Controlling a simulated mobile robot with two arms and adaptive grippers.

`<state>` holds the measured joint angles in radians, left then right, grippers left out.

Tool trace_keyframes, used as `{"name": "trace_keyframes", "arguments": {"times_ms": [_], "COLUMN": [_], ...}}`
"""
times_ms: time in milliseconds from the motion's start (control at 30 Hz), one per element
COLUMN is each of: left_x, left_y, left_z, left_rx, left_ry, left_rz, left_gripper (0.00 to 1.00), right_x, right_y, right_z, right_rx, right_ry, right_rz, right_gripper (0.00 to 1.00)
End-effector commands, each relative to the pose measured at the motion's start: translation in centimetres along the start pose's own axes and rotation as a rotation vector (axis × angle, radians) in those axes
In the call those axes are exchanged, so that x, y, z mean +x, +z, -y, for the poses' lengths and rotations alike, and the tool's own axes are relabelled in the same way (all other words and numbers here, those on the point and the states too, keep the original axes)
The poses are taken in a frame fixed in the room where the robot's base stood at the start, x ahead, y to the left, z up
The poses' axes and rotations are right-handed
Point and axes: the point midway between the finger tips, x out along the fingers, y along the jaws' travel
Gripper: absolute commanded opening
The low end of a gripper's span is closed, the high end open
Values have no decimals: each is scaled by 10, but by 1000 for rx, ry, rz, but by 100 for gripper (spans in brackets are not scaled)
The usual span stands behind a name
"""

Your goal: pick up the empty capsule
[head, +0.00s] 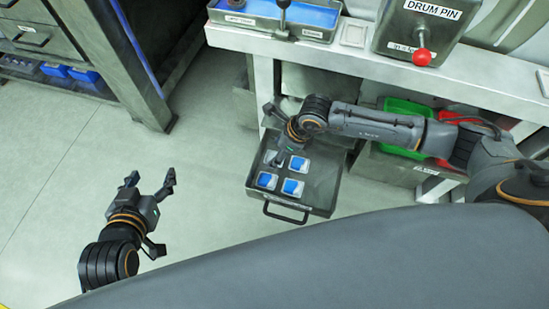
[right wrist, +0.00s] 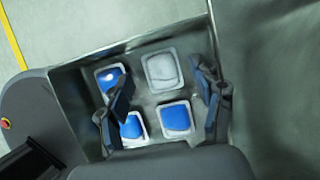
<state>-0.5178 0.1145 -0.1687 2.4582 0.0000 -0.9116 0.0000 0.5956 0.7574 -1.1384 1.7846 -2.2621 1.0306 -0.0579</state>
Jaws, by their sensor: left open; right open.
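The empty capsule (right wrist: 162,71) is a pale grey, square-rimmed one in the grey drawer (head: 325,185), clearest in the right wrist view. Three capsules with blue fill sit beside it, among them one at the front left (head: 267,180) and one at the front right (head: 293,187) in the head view. In the head view my right arm partly covers the drawer's back left corner. My right gripper (head: 272,134) is open over the drawer; in the right wrist view its fingers (right wrist: 163,112) stand apart above the capsules, holding nothing. My left gripper (head: 151,182) is open and empty over the floor.
A white workbench (head: 350,58) runs behind the drawer, bearing a blue tray (head: 310,18) and a box labelled DRUM PIN with a red knob (head: 422,57). Green (head: 405,108) and red bins stand below it. A dark cabinet (head: 125,75) is at left. The floor between is clear.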

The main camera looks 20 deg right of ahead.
Motion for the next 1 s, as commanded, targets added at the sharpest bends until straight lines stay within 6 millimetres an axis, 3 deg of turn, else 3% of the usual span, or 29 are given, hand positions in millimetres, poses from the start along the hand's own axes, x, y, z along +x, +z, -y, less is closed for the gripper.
{"name": "trace_keyframes", "arguments": {"times_ms": [200,500,800,1000], "left_x": [4,3,3,3], "left_y": [-30,-37,-36,-36], "left_z": [-4,-5,-5,-5], "left_rx": [1,1,1,1], "left_ry": [10,11,11,11], "left_rz": [-160,-188,-187,-187], "left_gripper": [65,65,65,65], "right_x": [23,25,25,25], "right_y": [-1,0,0,0], "right_z": [0,0,0,0], "right_rx": [0,-1,0,0], "right_ry": [1,0,0,0], "right_rz": [-1,0,0,0], "right_gripper": [66,66,32,32]}}
